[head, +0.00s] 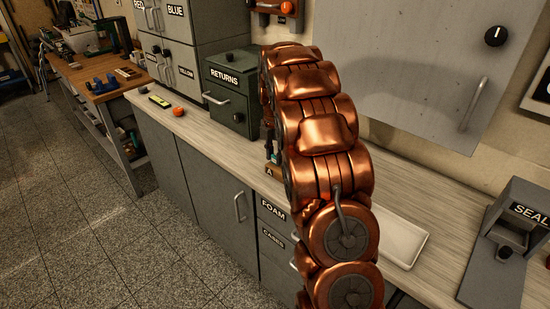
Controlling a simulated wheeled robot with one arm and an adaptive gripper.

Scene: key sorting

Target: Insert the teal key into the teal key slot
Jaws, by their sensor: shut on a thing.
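My copper arm fills the middle of the head view and hides much of the counter behind it. My gripper (268,142) shows only as a narrow dark part at the arm's left edge, just above the counter. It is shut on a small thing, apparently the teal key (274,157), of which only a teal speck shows. Just below is a small block with a label "A" (269,170), partly hidden by the arm. I cannot make out the teal key slot or how the key lies to it.
A green RETURNS box (231,95) stands on the counter (190,122) left of my arm. A red round thing (178,112) and a yellow-green device (159,101) lie further left. A white tray (405,242) and a grey SEAL press (505,245) are to the right.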

